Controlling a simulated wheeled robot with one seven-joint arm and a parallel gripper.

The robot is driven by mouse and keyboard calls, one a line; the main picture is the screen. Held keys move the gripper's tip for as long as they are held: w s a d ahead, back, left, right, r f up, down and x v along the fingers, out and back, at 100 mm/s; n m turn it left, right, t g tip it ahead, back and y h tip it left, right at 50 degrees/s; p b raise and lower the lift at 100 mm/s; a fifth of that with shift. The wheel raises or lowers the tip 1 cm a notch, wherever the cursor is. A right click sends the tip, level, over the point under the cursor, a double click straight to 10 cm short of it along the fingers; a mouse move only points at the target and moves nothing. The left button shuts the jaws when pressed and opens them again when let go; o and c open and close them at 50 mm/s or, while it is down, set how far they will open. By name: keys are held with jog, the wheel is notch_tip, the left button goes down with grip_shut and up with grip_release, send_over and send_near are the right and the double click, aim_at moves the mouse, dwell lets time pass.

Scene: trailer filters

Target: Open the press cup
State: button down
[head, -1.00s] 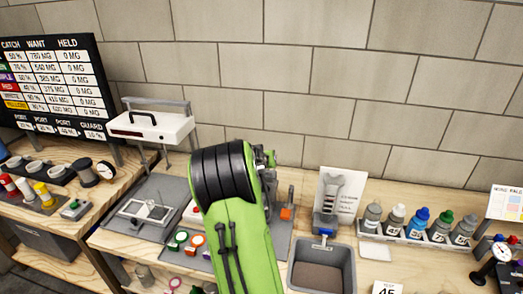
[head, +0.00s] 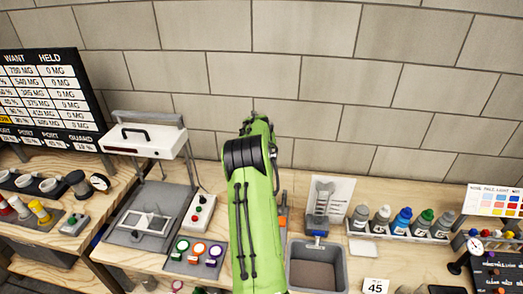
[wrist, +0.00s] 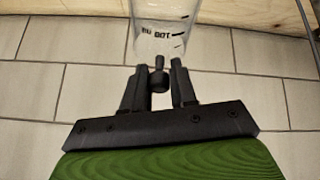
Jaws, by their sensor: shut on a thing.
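In the wrist view, my gripper (wrist: 158,88) is shut on a small dark knob (wrist: 158,80) that sits between its two black fingers. A clear cup (wrist: 166,32) with dark printed marks is just beyond the fingertips, in line with the knob. I take it for the press cup; whether the knob is joined to it I cannot tell. The cup's far end is cut off by the frame's top edge. In the head view, my green arm reaches up over the bench, and my gripper and the cup are hidden behind it.
A block wall (head: 330,80) stands behind.

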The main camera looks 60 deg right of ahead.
jog(key=shift+w+d+f, duration=0.1)
jog(key=shift+d, duration=0.5)
jog(key=c, duration=1.3)
grip_release()
jog(key=o, duration=0.3)
jog(key=shift+d+f, duration=0.15)
jog(key=b+v, duration=0.2)
jog(key=v, duration=1.3)
jog(key=shift+a+r, duration=0.25)
jog(key=shift+r, duration=0.05)
